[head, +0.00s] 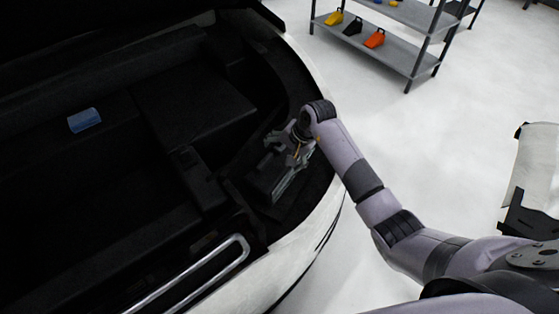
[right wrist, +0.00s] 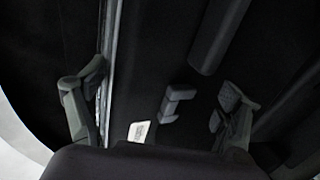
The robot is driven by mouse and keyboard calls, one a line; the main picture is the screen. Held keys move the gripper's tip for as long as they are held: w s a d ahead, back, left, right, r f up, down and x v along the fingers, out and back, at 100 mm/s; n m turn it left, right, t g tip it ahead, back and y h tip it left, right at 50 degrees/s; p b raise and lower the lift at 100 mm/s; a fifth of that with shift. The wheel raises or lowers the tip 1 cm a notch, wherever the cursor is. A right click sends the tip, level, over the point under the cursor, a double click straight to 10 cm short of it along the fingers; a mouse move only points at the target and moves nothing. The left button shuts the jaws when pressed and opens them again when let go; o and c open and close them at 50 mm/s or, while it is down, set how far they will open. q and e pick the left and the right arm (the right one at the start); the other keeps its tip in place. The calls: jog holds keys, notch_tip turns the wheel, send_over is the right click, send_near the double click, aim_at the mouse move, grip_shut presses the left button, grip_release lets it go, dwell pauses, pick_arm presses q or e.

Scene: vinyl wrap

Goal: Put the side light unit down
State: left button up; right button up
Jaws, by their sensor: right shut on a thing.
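The side light unit (head: 266,182) is a dark, boxy piece with a pale, shiny edge. It is at the right side of the car's dark open compartment, just inside the white body edge. My right gripper (head: 288,150) is over its upper end and shut on it. In the right wrist view, the fingers (right wrist: 160,108) stand on either side of the unit's dark body (right wrist: 160,65), which has a bright strip, a white label and a grey bracket. I cannot tell whether its underside touches the compartment. My left gripper is not in view.
A blue rolled piece (head: 85,120) lies in the car compartment (head: 190,95). A silver bar (head: 195,278) crosses the compartment's near edge. A grey shelf (head: 400,52) with several coloured items stands at the back right. A white-covered object (head: 537,170) stands at the right. The floor between is clear.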

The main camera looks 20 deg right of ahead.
jog(key=shift+c, duration=1.3)
jog(key=shift+r, duration=0.1)
jog(key=shift+c, duration=0.5)
jog(key=shift+w+r, duration=0.1)
